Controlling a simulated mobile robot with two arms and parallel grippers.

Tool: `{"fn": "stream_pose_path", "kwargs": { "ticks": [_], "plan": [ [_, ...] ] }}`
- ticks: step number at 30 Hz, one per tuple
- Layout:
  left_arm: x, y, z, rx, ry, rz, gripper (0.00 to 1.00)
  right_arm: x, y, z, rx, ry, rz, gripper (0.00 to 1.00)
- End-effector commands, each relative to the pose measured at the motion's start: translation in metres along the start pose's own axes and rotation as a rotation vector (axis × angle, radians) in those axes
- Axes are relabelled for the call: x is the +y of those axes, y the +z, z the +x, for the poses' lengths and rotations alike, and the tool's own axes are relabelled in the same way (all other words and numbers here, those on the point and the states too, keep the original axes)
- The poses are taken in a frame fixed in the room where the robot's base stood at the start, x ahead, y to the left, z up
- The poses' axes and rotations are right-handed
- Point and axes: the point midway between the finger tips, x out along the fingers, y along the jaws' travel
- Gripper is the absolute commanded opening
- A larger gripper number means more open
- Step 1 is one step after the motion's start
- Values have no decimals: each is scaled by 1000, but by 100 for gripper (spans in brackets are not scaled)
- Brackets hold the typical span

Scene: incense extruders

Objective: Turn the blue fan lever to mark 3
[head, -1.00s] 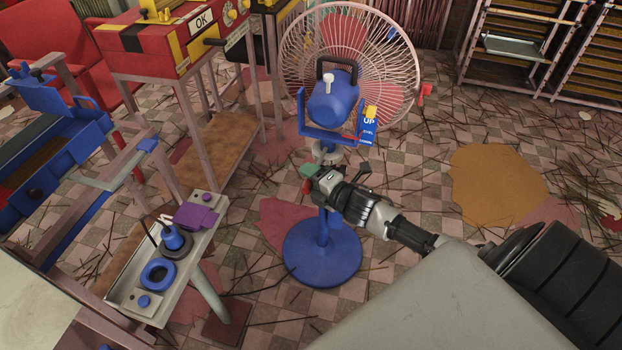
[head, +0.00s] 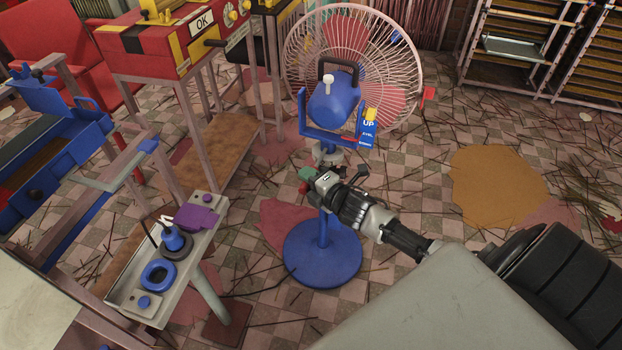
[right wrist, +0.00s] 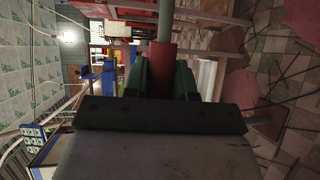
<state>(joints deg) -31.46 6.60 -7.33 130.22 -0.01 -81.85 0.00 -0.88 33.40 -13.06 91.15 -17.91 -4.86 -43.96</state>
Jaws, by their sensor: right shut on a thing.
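The blue fan (head: 333,105) stands on a round blue base (head: 322,255), with a pale wire cage at the back. My right gripper (head: 308,182) is at the fan's stem, just below the blue motor yoke. In the right wrist view, its green fingers (right wrist: 160,78) are shut on a red grip (right wrist: 161,65) on a grey rod, which looks like the fan's lever. In the head view only a bit of red shows at the fingertips, and the gripper hides part of the stem. No mark numbers are readable. My left gripper is not in view.
A small grey stand (head: 190,255) with blue and purple parts is left of the fan. A red and yellow machine (head: 165,35) stands behind it. Shelving (head: 530,40) is at the back right.

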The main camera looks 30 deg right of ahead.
Motion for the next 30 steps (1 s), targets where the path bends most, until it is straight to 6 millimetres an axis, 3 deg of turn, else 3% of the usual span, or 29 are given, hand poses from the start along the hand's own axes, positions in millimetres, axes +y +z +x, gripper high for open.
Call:
{"fn": "stream_pose_path", "kwargs": {
  "ticks": [5, 13, 24, 30],
  "plan": [
    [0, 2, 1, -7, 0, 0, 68, 2, -7, 14, -102, -8, 28, 0],
    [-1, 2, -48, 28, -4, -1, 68, 4, -13, 39, -283, -25, 59, 0],
    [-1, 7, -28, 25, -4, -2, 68, 8, -13, 58, -424, -39, 81, 0],
    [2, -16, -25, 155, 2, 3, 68, 10, -12, 64, -465, -43, 86, 0]
  ]
}}
